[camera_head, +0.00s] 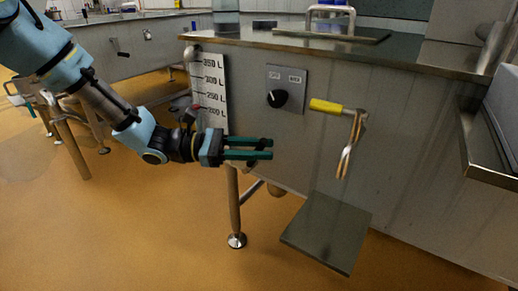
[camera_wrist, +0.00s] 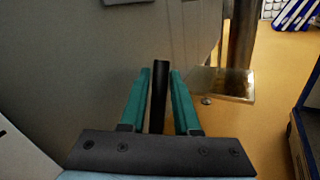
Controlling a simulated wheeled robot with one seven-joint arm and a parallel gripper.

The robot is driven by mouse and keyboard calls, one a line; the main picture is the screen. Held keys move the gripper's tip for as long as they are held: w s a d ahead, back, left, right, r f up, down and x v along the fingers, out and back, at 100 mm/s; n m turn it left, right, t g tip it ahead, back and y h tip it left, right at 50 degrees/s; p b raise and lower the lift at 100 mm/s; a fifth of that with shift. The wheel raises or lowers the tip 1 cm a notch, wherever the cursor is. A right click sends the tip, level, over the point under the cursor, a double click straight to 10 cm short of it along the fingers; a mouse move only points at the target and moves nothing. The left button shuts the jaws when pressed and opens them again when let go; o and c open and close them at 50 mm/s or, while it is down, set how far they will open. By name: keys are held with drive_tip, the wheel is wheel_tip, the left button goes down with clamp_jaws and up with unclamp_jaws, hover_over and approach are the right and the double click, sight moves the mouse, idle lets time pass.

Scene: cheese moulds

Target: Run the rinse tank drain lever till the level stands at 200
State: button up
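The drain lever (camera_head: 327,106) has a yellow grip and sticks out to the left from its pivot on the tank front (camera_head: 300,150). The white level scale (camera_head: 211,85) is at the tank's left end. Marks from 350 L down to about 200 L show; my wrist is close to its lower end. I cannot make out the level for certain. My gripper (camera_head: 268,148) has teal fingers, open with a gap, below and left of the lever and apart from it. In the wrist view my gripper (camera_wrist: 160,68) has a dark bar between its fingers; I cannot tell what it is.
A black knob (camera_head: 278,98) on a grey plate is left of the lever. A looped cord (camera_head: 349,148) hangs at the pivot, above a dark slanted plate (camera_head: 326,233). A metal ledge (camera_head: 490,150) juts out at right. Open floor (camera_head: 130,230) lies at lower left.

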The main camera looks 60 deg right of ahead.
clamp_jaws()
idle(1.2)
